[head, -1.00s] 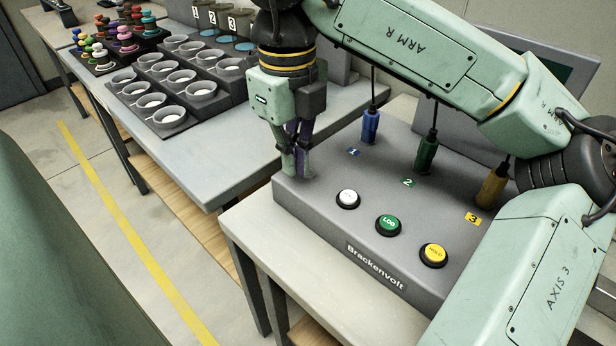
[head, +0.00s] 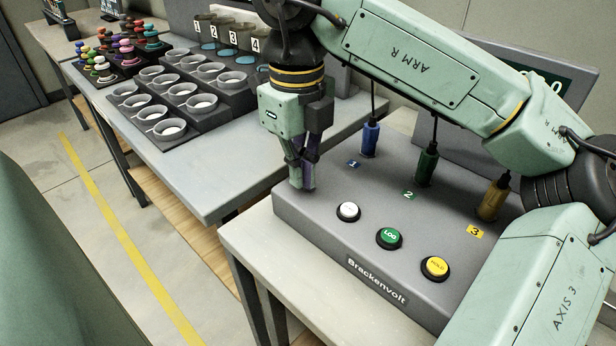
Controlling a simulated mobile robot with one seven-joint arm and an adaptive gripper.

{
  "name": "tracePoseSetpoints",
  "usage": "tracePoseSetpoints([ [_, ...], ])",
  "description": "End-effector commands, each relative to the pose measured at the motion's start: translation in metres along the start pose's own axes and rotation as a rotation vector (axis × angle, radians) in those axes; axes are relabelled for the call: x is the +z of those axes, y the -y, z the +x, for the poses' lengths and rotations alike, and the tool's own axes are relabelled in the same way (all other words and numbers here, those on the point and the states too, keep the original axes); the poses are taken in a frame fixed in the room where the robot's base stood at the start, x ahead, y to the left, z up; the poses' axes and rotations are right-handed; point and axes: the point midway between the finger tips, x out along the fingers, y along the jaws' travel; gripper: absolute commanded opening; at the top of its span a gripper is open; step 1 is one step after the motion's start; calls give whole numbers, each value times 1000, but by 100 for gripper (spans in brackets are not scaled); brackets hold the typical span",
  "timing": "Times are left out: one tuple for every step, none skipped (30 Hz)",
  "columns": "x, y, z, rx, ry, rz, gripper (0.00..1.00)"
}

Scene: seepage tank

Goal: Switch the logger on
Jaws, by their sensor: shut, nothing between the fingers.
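The logger is a grey box (head: 310,222) marked Brackenvolt on a light table. Its sloping top carries a white button (head: 348,211), a green button marked LOG (head: 389,237) and a yellow button marked HOLD (head: 435,267). Behind them stand a blue plug (head: 370,138), a green plug (head: 427,163) and a yellow plug (head: 493,198), by labels 1, 2 and 3. My gripper (head: 302,186) points down, shut and empty, over the box's left end, left of the white button. I cannot tell whether its tips touch the box.
A screen (head: 540,85) behind the box is partly hidden by my arm. On the grey bench (head: 225,180) at left are racks of round cups (head: 172,129) and stacks of coloured knobs (head: 103,62). A yellow line (head: 120,235) crosses the floor.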

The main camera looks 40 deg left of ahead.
Motion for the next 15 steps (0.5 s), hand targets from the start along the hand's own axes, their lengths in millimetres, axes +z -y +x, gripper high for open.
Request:
tracePoseSetpoints([
  [0,2,0,0,0,2,0],
  [0,3,0,0,0,2,0],
  [0,4,0,0,0,3,0],
  [0,5,0,0,0,2,0],
  [0,6,0,0,0,2,0],
  [0,7,0,0,0,2,0],
  [0,8,0,0,0,2,0],
  [0,9,0,0,0,2,0],
  [0,10,0,0,0,2,0],
  [0,11,0,0,0,2,0],
  [0,12,0,0,0,3,0],
  [0,14,0,0,0,3,0],
  [0,14,0,0,0,3,0],
  [0,15,0,0,0,3,0],
  [0,17,0,0,0,3,0],
])
